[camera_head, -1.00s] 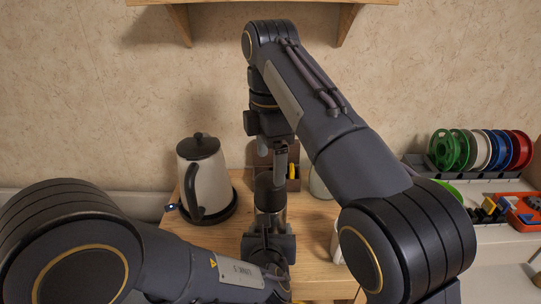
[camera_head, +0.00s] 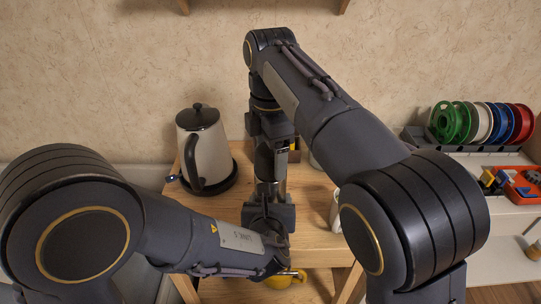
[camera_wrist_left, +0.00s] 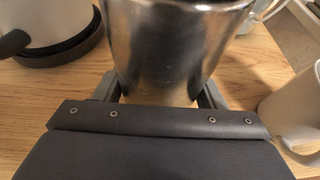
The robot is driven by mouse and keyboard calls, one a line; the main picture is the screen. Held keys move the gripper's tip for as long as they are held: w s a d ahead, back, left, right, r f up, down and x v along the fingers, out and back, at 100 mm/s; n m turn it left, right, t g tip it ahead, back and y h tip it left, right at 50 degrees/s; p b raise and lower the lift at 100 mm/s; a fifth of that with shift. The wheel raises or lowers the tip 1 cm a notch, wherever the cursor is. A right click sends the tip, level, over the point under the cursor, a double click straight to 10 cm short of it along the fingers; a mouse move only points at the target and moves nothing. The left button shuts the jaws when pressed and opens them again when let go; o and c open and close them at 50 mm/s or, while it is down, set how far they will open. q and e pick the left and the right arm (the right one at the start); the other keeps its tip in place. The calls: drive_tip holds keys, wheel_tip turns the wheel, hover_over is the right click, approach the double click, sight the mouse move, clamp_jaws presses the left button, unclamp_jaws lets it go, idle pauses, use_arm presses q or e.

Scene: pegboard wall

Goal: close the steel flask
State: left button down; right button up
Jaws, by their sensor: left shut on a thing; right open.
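The steel flask (camera_head: 282,187) stands over the wooden table, a narrow strip of shiny metal between my two grippers. My left gripper (camera_head: 268,213) is shut around its body. In the left wrist view the shiny flask body (camera_wrist_left: 170,45) fills the space between the fingers of the left gripper (camera_wrist_left: 158,92). My right gripper (camera_head: 272,160) points down from above, open, with its fingers at the flask's dark top (camera_head: 264,163). The fingers and arm hide much of the top, so I cannot tell how the lid sits.
A white kettle (camera_head: 211,155) on a black base stands to the left of the flask. A pale mug (camera_head: 336,212) stands close on the right; it also shows in the wrist view (camera_wrist_left: 296,108). Coloured spools (camera_head: 482,122) stand in a rack at the right. A yellow object (camera_head: 287,279) is below the tabletop.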

drive_tip(key=shift+f, duration=0.8)
drive_tip(key=shift+c, duration=0.3)
drive_tip(key=c, duration=0.9)
drive_tip(key=m, duration=0.4)
drive_tip(key=shift+m, duration=0.4)
drive_tip(key=shift+c, duration=0.2)
drive_tip(key=m, duration=2.3)
drive_tip(key=shift+m, duration=0.3)
drive_tip(key=o, duration=1.2)
